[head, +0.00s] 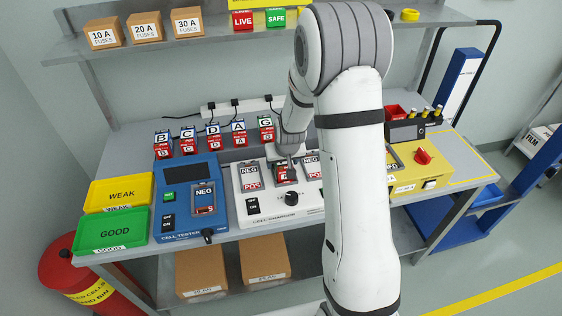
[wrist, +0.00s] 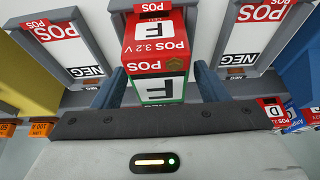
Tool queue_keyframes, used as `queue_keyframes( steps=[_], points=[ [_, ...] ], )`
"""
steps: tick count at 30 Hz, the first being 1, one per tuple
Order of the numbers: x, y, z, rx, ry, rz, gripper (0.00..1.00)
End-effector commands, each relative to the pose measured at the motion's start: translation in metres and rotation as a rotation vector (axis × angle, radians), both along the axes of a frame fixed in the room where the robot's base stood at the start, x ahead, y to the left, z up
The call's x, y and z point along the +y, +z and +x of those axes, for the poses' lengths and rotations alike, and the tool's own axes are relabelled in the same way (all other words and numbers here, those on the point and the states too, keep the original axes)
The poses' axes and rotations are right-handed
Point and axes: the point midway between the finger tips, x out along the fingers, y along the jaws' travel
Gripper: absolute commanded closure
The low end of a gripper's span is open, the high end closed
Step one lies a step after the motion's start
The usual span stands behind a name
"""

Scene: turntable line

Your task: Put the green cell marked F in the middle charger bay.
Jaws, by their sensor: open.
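The cell marked F (wrist: 155,62), with a red POS part and a green edge, is in the middle bay of the white charger (head: 262,207). Its red end lies toward the bay's POS label. The cell also shows in the head view (head: 285,174), partly under my gripper. My gripper (wrist: 157,82) is open, with one finger on each side of the cell and small gaps visible. The left bay (head: 250,175) and right bay (head: 312,165) beside it are empty, showing NEG and POS labels. The cell's lower part is hidden in the wrist view.
A row of other lettered cells (head: 189,140) stands behind. Left are a blue cell tester (head: 180,225), a yellow WEAK tray (head: 120,192) and a green GOOD tray (head: 110,230). A yellow device (head: 432,178) with a red knob stands right. A shelf (head: 220,28) hangs above.

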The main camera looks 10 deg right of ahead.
Motion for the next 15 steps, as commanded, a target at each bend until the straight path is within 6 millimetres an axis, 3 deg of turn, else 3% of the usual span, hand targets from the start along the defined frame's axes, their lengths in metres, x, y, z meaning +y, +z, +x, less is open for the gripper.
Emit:
queue_keyframes(
  steps=[7,15],
  points=[
    [0.000,0.011,-0.002,-0.004,0.000,0.000,0.33],
    [-0.001,0.056,-0.021,-0.006,0.000,-0.001,0.33]
  ],
)
